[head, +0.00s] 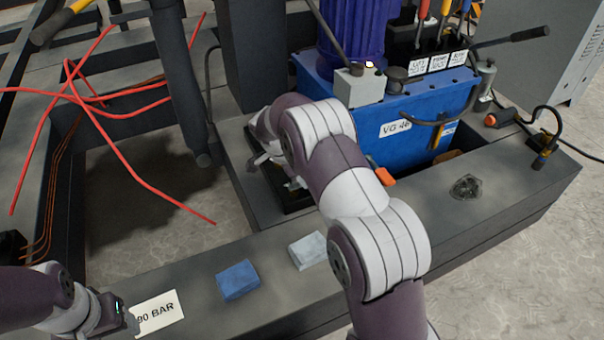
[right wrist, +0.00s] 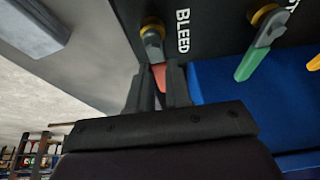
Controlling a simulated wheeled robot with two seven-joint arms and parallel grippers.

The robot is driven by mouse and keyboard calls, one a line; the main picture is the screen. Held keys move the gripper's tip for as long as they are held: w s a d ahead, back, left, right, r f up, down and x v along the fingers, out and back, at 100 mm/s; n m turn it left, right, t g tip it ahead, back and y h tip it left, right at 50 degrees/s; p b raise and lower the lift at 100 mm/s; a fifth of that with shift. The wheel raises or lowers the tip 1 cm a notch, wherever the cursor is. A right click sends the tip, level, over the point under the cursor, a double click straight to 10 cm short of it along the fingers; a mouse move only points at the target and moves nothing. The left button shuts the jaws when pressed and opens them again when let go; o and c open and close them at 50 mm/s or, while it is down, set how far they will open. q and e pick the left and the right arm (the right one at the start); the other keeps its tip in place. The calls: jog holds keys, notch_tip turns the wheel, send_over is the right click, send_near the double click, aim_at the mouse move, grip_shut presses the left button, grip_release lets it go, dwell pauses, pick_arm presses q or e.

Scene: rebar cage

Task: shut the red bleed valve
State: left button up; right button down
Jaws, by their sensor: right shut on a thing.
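The red bleed valve handle (right wrist: 158,77) shows in the right wrist view, below its brass-coloured stem and the white BLEED label (right wrist: 182,31) on a black panel. My right gripper (right wrist: 164,88) is shut on this handle, with a dark finger on each side and only a small part of the red showing. In the head view my right arm reaches over the front beam and hides the valve and most of the gripper. My left gripper (head: 130,322) is at the lower left beside a white card (head: 158,312) reading 90 BAR; its jaw opening is unclear.
A green-handled valve (right wrist: 252,64) is right of the bleed valve, with a yellow handle at the edge. A blue power unit (head: 410,125) stands behind my right arm. A blue block (head: 238,280) and a grey block (head: 308,250) lie on the beam.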

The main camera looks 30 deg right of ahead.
dwell(0.4)
jog(key=c, duration=1)
grip_release()
jog(key=shift+c, duration=0.2)
jog(key=p+v, duration=1.1)
jog(key=v, duration=0.1)
jog(key=shift+r, duration=0.35)
jog(key=shift+w+a, duration=0.1)
